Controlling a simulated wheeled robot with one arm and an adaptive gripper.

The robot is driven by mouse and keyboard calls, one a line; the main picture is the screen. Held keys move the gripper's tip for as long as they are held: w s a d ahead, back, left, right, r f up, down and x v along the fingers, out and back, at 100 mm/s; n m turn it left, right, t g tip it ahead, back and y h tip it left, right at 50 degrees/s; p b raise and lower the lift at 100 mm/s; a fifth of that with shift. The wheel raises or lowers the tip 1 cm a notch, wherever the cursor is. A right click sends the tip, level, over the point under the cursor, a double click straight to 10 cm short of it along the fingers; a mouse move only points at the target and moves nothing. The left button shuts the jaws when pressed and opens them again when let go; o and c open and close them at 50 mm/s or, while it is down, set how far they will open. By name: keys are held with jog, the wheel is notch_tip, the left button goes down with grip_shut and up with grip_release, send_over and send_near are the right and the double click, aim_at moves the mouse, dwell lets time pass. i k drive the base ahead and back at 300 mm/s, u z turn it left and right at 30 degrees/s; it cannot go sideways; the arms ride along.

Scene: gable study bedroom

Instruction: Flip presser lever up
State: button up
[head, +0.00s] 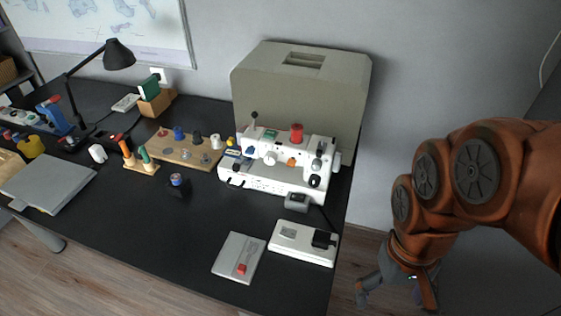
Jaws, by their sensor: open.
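A white sewing machine (262,172) stands at the right end of the black desk. It has a red spool (296,133) on top and several small knobs and levers. A dark-knobbed lever (253,119) sticks up at its left end. Dark fittings (316,170) sit on its right end. I cannot tell which part is the presser lever or how it is set. My gripper (395,296) is open and empty. It hangs low at the lower right, beyond the desk's right edge, apart from the machine.
A grey-beige cover box (300,92) stands behind the machine. A white foot pedal (302,245) and a grey plate with a red piece (238,258) lie in front. A wooden spool rack (186,150) is to the left. The desk front (130,218) is partly clear.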

aim_at(254, 114)
jog(key=k, duration=1.3)
jog(key=u, duration=0.55)
jog(key=i, duration=0.75)
jog(key=u, duration=0.6)
jog(key=i, duration=0.85)
jog(key=z, duration=0.15)
